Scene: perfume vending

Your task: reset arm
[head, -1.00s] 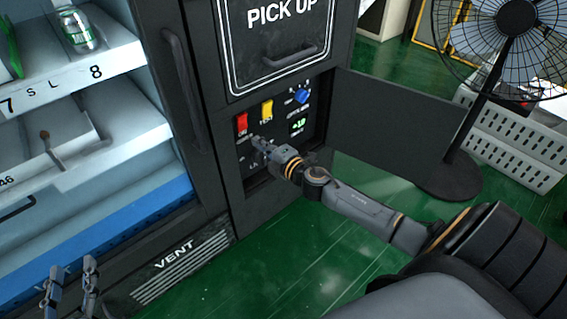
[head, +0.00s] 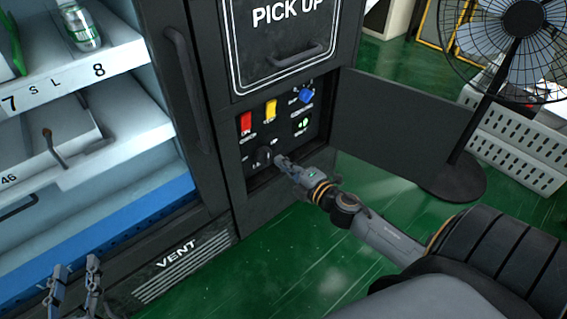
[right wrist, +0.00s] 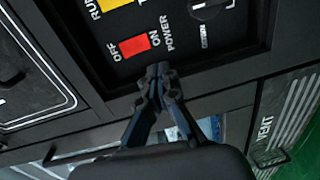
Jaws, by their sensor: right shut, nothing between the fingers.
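My right gripper (head: 279,160) is shut and empty in front of the control panel of the black vending machine. In the right wrist view its closed fingertips (right wrist: 158,72) are just beside the red power switch (right wrist: 134,46), with no clear contact. The panel holds the red switch (head: 246,122), a yellow switch (head: 271,109), a blue knob (head: 306,96) and a black knob (head: 263,156) close to the right fingertips. My left gripper (head: 74,275) is at the lower left, fingers apart and empty.
The panel's door (head: 400,128) hangs open to the right of my right gripper. A black fan (head: 520,25) stands behind it, by a white basket (head: 525,150). Shelves with a green can (head: 80,28) are at the left. Green floor (head: 290,260) is free below.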

